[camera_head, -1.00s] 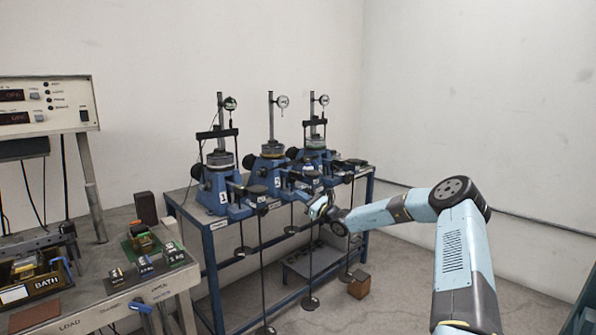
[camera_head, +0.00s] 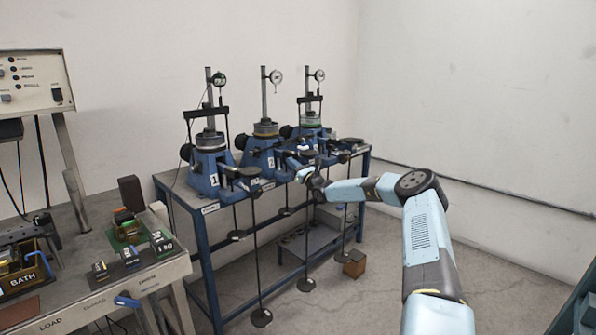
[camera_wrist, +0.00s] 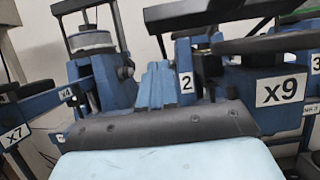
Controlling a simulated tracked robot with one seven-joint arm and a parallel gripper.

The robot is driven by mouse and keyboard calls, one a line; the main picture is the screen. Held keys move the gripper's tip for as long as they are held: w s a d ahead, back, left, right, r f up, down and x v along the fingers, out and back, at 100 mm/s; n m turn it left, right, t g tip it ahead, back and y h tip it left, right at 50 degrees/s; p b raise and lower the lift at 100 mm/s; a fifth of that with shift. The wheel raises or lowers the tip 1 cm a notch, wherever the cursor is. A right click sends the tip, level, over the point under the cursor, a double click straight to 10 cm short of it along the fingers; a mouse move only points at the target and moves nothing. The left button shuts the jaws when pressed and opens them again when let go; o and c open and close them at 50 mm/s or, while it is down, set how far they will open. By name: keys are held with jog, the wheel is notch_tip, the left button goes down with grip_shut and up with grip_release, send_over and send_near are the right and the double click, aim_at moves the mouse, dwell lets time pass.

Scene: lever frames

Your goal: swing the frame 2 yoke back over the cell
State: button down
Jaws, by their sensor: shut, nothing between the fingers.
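Frame 2 (camera_head: 262,153) is the middle of three blue lever frames on the bench. Its cell (camera_head: 265,129) has a dial gauge on a post above it, and no crossbar shows over it. Its yoke is hard to pick out among the dark parts in front of it. My gripper (camera_head: 303,173) is at the front right of frame 2, among the lever arms. In the wrist view, my gripper (camera_wrist: 157,84) is shut and empty, in front of the "2" label (camera_wrist: 186,82). I cannot tell whether it touches anything.
Frame 1 (camera_head: 205,170) at left and frame 3 (camera_head: 310,120) at right have dark crossbars over their cells. Lever arms and hanging rods (camera_head: 257,260) crowd the bench front. A wooden block (camera_head: 354,263) lies on the floor. A load table (camera_head: 100,275) stands at left.

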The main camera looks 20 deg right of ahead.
jog(key=shift+w+a+r, duration=0.25)
jog(key=shift+w+r, duration=0.15)
jog(key=shift+r, duration=0.3)
jog(key=shift+w+a+r, duration=0.2)
jog(key=shift+w+r, duration=0.2)
jog(key=shift+r, duration=0.3)
jog(key=shift+w+a+r, duration=0.25)
jog(key=shift+w+r, duration=0.15)
jog(key=shift+r, duration=0.3)
jog(key=shift+d, duration=0.1)
